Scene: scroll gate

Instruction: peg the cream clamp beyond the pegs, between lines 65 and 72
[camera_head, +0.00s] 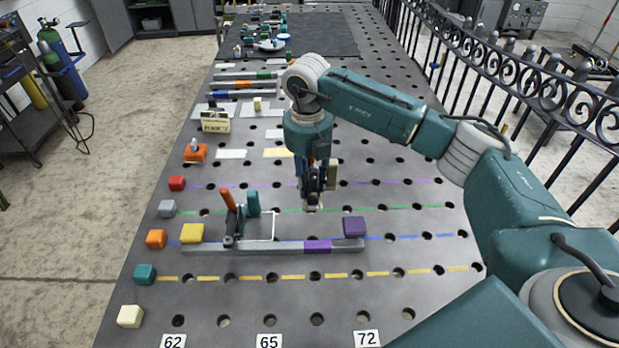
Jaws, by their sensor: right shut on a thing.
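My right gripper (313,200) points down over the middle of the perforated table (420,300). It is shut on the cream clamp (333,174), whose upright cream part shows just right of the fingers. The fingers hide much of the clamp, and I cannot tell whether it touches the table. The gripper is farther back than the grey bar with a purple section (318,246). Number cards 65 (268,342) and 72 (367,338) lie at the near edge. The gripper sits between their columns. My left gripper is not in view.
A purple block (354,226) is at the bar's right end. Coloured dashed lines cross the table.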

